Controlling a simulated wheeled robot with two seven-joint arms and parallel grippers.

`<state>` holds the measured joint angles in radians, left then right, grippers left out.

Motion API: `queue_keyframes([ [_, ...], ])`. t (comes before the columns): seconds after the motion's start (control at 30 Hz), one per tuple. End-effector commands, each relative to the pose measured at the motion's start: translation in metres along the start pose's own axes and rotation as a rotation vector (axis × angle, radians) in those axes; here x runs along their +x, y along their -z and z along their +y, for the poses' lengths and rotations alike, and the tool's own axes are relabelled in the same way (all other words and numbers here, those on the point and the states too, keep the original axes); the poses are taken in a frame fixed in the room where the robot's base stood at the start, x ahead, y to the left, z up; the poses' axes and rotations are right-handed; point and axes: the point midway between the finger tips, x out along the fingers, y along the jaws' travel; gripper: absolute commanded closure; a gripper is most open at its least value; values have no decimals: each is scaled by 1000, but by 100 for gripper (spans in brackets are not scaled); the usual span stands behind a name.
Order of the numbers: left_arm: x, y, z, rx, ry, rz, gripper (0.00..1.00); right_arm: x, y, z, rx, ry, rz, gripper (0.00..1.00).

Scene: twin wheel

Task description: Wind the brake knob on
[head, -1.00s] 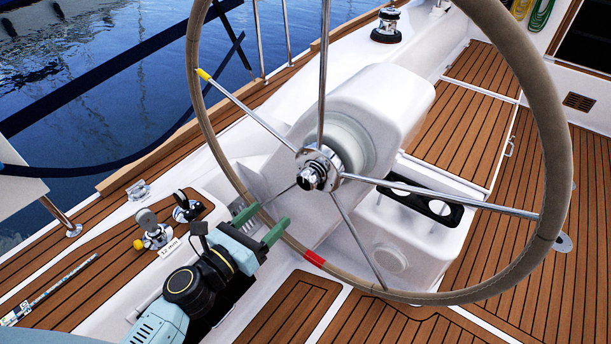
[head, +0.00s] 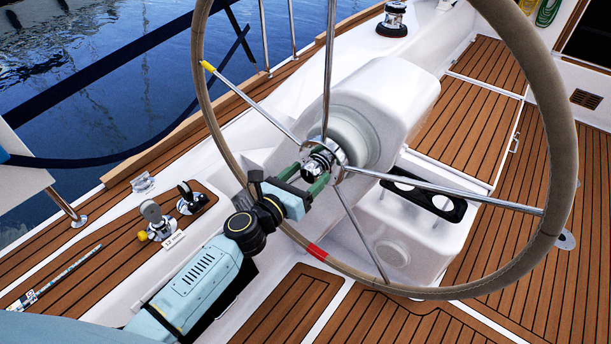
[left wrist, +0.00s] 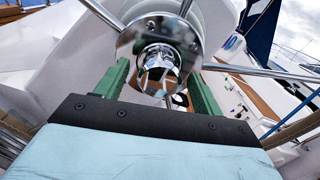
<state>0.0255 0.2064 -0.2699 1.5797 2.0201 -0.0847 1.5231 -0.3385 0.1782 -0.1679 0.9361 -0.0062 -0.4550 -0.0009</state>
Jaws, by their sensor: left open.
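The brake knob (head: 317,161) is a shiny chrome knob at the centre of the wheel's hub; it also shows in the left wrist view (left wrist: 159,70). The steering wheel (head: 554,120) has a tan covered rim with a red mark and a yellow mark, and chrome spokes. My left gripper (head: 318,177) has green fingers and is open at the hub. In the left wrist view the fingers (left wrist: 158,82) stand on either side of the knob, with visible space between. I cannot tell whether either finger touches it. My right gripper is not in view.
The white pedestal (head: 385,95) stands behind the hub. A black cup holder (head: 422,198) is on its lower right. Winches and a lever (head: 156,220) are on the left side deck. Water lies beyond the rail. Wooden deck (head: 490,230) at right is free.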

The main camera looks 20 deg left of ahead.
Motion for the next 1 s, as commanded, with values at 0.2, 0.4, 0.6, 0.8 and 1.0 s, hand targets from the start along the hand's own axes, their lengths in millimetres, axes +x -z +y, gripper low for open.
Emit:
queue_keyframes([
  [0.2, 0, 0, 0, 0, 0, 0, 38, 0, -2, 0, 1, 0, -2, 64],
  [0.4, 0, 0, 0, 0, 0, -1, 65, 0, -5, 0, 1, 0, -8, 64],
  [0.6, 0, 0, 0, 2, 0, -1, 76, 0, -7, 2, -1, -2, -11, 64],
  [0.8, 0, 0, 0, 39, 1, -1, 76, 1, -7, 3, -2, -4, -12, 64],
  [1.0, 0, 0, 0, 148, 1, -1, 76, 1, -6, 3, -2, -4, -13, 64],
])
